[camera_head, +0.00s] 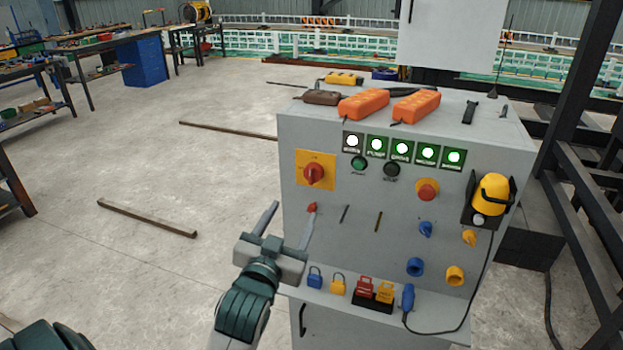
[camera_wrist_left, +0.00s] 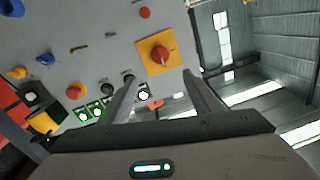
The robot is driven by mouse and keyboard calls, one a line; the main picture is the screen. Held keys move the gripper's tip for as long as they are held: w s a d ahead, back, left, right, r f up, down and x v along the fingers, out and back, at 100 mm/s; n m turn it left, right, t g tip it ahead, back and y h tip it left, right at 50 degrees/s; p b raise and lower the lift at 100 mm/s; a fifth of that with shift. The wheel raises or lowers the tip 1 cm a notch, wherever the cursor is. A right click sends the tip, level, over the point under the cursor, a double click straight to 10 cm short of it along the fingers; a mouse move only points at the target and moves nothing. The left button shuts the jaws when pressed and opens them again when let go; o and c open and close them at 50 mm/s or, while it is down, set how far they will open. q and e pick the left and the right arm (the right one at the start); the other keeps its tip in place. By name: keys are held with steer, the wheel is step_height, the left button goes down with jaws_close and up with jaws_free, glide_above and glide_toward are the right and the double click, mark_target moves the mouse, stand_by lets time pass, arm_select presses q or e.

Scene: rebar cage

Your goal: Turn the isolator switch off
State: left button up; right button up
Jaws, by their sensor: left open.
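The isolator switch is a red rotary knob (camera_head: 314,173) on a yellow square plate (camera_head: 328,159), at the upper left of the grey cabinet front. It also shows in the left wrist view (camera_wrist_left: 160,55), above and between the fingers in the picture. My left gripper (camera_head: 290,222) is open and empty, below and to the left of the switch in the head view, apart from it. Its fingers also show in the left wrist view (camera_wrist_left: 165,92). A small red knob (camera_head: 312,207) sits just under the switch plate, close to one fingertip in the picture. My right gripper is not seen.
The grey cabinet (camera_head: 350,225) carries several lit indicators (camera_head: 402,147), a red emergency button (camera_head: 427,190) and a yellow lamp (camera_head: 491,194). Padlocks (camera_head: 338,284) sit on its lower ledge. Orange boxes (camera_head: 364,104) lie on top. Floor to the left is mostly clear, with loose bars (camera_head: 147,218).

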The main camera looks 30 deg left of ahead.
arm_select(q)
steer(key=p, duration=0.1)
glide_toward(311, 176)
steer(key=w, duration=0.2)
steer(key=x, duration=0.2)
steer(key=p+x, duration=0.1)
steer(key=x, duration=0.4)
steer(key=shift+w+a+p, duration=0.2)
steer(key=shift+a+p, duration=0.1)
steer(key=shift+a, duration=0.05)
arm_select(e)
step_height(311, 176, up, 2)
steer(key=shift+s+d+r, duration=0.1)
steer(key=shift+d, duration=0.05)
arm_select(q)
steer(key=c, duration=1)
steer(key=shift+c, duration=0.2)
